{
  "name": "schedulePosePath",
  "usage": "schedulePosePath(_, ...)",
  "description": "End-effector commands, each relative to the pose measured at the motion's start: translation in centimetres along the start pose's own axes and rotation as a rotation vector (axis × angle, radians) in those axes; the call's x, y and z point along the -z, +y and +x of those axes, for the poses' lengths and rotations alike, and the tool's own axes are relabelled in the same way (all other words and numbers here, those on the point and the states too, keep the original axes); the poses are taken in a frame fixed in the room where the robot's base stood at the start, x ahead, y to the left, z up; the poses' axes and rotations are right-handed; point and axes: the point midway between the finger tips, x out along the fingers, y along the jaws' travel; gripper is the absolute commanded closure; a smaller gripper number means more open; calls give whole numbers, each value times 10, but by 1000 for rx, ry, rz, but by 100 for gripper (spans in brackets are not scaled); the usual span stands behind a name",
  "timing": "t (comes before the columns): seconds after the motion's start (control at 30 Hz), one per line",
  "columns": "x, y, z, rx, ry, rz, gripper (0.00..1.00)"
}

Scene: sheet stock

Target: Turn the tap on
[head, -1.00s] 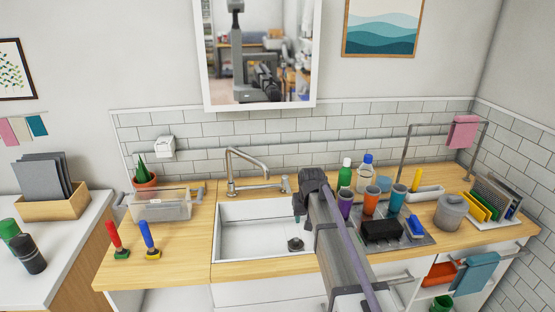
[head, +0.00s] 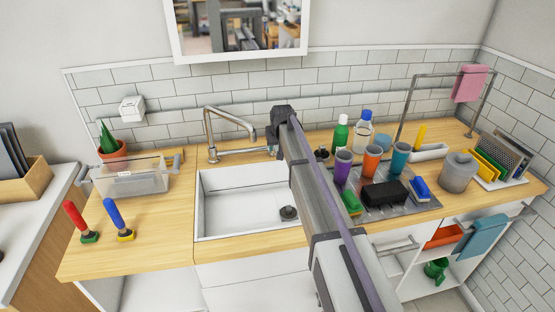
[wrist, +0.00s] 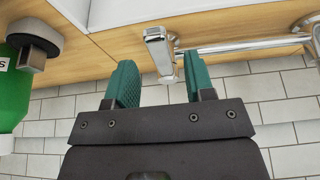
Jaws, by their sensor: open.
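The chrome tap (head: 228,122) stands behind the white sink (head: 240,212), its spout arched and a horizontal bar running right. My gripper (head: 272,140) is at the right end of that bar and hides it in the head view. In the wrist view, the teal fingers of my gripper (wrist: 160,82) are apart. A blocky chrome end piece of the tap (wrist: 158,50) lies just beyond the fingertips, roughly between them. I cannot tell whether a finger touches it. The tiled wall is behind.
A green bottle (head: 341,134) and a dark round fixture (head: 322,154) stand right of my gripper. Cups, including a purple one (head: 342,166), crowd the drying mat (head: 425,199). A clear bin (head: 131,182) and two brushes are left.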

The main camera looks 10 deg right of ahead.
Motion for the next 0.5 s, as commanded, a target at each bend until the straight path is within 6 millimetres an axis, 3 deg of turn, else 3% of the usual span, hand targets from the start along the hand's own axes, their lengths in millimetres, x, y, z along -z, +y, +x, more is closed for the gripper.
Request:
schedulePosePath(0.03, -2, 0, 18, 0, 0, 0, 51)
schedulePosePath(0.1, -1, 0, 22, 0, 0, 0, 51)
schedulePosePath(0.37, 0, 0, 20, 0, 0, 0, 51)
schedulePosePath(0.5, 0, 0, 20, 0, 0, 0, 64)
